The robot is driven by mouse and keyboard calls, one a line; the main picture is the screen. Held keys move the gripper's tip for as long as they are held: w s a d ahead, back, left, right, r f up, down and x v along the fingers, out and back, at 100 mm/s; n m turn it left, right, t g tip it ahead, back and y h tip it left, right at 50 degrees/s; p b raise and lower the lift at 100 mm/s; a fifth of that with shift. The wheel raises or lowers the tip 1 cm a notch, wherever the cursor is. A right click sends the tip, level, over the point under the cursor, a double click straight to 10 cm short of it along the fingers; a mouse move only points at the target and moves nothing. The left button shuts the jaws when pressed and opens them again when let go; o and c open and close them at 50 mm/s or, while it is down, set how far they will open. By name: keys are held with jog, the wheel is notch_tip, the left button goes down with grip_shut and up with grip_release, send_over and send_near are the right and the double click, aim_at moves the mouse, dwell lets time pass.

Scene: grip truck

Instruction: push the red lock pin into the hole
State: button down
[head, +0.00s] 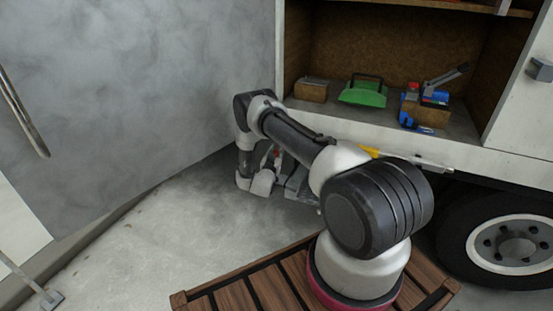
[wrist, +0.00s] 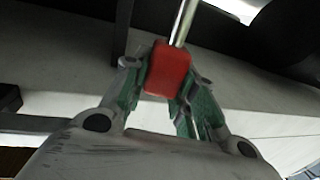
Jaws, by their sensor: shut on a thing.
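The red lock pin shows in the wrist view as a red block (wrist: 168,72) with a bright metal rod (wrist: 184,22) running up out of frame. My gripper (wrist: 165,88) has green-padded fingers, one on each side of the red block, and is shut on it. In the head view my gripper (head: 275,178) is low beside the truck, below the open compartment, partly covered by my arm. Only a small bit of red shows there. The hole is not visible in either view, and I cannot tell whether the rod's end touches anything.
The open truck compartment (head: 462,122) holds a green case (head: 363,95), a small brown box (head: 311,91) and blue tools (head: 410,117). A truck wheel (head: 512,240) stands at the right. A grey panel (head: 130,80) fills the left. Bare floor (head: 165,235) lies between.

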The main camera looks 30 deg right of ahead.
jog(key=shift+r, duration=2.05)
